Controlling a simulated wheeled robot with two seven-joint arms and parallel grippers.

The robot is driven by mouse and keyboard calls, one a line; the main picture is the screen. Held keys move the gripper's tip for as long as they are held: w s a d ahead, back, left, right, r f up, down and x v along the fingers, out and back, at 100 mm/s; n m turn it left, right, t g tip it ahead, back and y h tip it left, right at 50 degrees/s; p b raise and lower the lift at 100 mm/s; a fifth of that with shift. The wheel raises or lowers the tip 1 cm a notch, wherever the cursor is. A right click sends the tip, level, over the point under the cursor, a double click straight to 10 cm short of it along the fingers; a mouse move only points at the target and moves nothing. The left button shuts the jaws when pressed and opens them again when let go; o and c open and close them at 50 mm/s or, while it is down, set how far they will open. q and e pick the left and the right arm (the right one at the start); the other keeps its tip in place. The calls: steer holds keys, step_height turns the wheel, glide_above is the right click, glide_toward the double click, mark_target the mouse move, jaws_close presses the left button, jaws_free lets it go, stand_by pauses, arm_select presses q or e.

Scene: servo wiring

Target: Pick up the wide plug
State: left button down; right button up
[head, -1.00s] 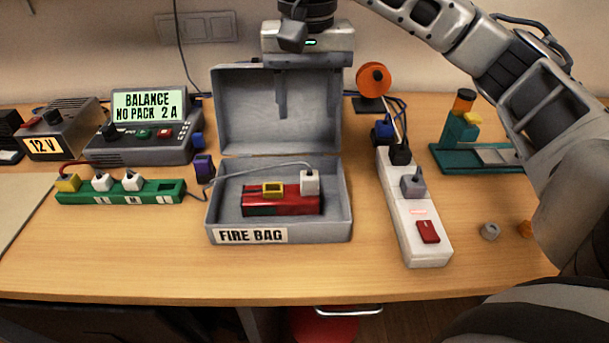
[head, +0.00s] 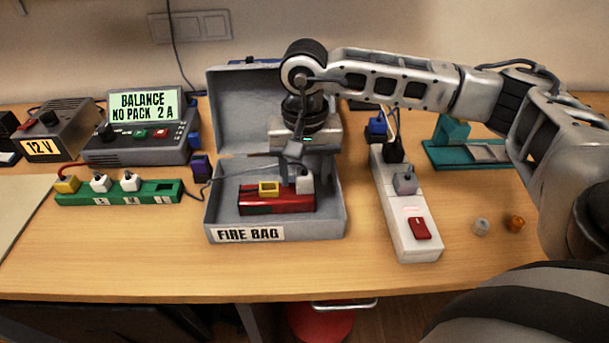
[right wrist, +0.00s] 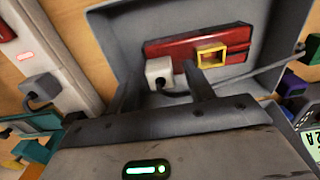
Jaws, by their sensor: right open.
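A white plug (head: 305,184) with a dark grey cable sits at the right end of the red battery pack (head: 262,204), inside the open grey fire bag box (head: 322,228). It is the broad plug here. My right gripper (head: 306,176) is open above it, pointing down. In the right wrist view the white plug (right wrist: 160,73) lies between the two spread fingers (right wrist: 161,80), with no clear contact; the fingers partly hide the box. A yellow socket (right wrist: 211,57) is on the pack beside it. My left gripper is not in view.
The box's raised lid (head: 228,115) stands behind my gripper. A white power strip (head: 405,225) with a grey plug (head: 405,182) is to the right. A green strip (head: 140,197) with several plugs is to the left. The front table is clear.

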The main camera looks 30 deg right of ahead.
mark_target(304, 173)
steer(key=c, duration=1)
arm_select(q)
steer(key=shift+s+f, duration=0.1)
arm_select(e)
steer(key=shift+c, duration=0.2)
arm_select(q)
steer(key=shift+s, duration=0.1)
arm_select(e)
steer(key=shift+r, duration=0.1)
steer(key=shift+r, duration=0.25)
step_height(304, 173, up, 2)
steer(key=shift+w+r, duration=0.1)
steer(key=shift+r, duration=0.05)
arm_select(q)
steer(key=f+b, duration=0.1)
steer(key=b, duration=0.2)
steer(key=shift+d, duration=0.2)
arm_select(e)
steer(key=s+a+r, duration=0.8)
steer(key=a+r, duration=0.2)
steer(key=a, duration=0.1)
steer(key=shift+s+a, duration=0.15)
steer(key=shift+a, duration=0.1)
